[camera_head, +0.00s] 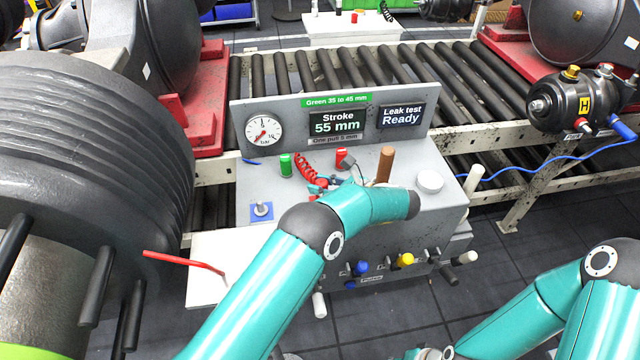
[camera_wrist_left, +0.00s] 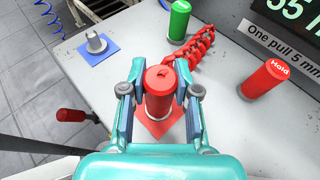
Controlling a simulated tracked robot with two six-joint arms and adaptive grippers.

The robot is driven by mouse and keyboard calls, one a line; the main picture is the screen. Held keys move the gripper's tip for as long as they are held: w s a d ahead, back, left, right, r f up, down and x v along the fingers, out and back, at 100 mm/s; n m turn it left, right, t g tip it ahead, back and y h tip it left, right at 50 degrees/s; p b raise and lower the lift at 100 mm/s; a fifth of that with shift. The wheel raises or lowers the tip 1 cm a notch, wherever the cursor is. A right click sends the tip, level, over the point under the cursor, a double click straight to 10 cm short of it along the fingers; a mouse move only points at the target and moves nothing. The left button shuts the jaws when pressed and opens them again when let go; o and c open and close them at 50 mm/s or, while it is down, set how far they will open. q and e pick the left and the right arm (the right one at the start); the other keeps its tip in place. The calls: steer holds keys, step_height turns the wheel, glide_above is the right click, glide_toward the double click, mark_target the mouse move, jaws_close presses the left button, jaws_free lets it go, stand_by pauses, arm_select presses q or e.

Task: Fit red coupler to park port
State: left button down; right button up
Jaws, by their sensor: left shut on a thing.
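The red coupler (camera_wrist_left: 160,95) stands upright over a red square pad (camera_wrist_left: 163,130) on the grey bench top, in the left wrist view. My left gripper (camera_wrist_left: 161,92) is shut on its sides, with one finger at the left and one at the right. A coiled red hose (camera_wrist_left: 197,58) lies behind it and shows in the head view too (camera_head: 308,168). In the head view my left gripper (camera_head: 330,186) is partly hidden by my arm. The black chamber (camera_head: 572,103) at the right has ports with small labels I cannot read. My right gripper's fingers are out of frame.
A green cylinder (camera_head: 286,165) and a red "Hold" button (camera_wrist_left: 264,82) flank the coupler. A metal stub on a blue pad (camera_head: 262,211) stands at the left. A blue hose (camera_head: 545,163) runs to the chamber. A brown post (camera_head: 385,164) and white knob (camera_head: 430,181) stand right.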

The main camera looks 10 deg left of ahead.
arm_select(q)
steer(key=shift+f+b, duration=0.25)
steer(key=shift+b, duration=0.05)
steer(key=c, duration=0.9)
jaws_free()
steer(key=shift+o, duration=0.2)
